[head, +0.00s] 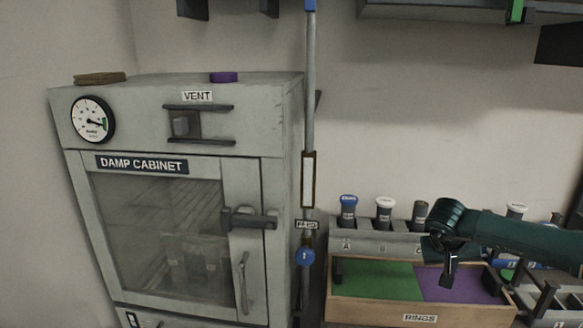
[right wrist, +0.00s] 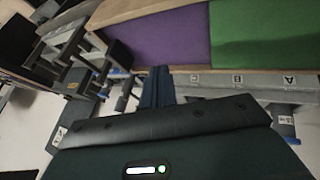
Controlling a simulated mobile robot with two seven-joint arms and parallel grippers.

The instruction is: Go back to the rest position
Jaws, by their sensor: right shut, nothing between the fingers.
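My right arm, dark green, comes in from the right in the head view. Its gripper (head: 449,272) points down in front of the purple part of the wooden box labelled RINGS (head: 421,319). In the right wrist view its fingers (right wrist: 157,84) are together with nothing between them. The purple panel (right wrist: 165,40) and green panel (right wrist: 250,32) lie beyond them. I cannot tell whether the fingers touch the box. My left gripper is not in view.
A grey damp cabinet (head: 255,110) with a glass door and handles stands left. A vertical pipe (head: 310,100) with a blue tag (head: 305,256) runs beside it. A rack (head: 375,240) with capped tubes stands behind the box.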

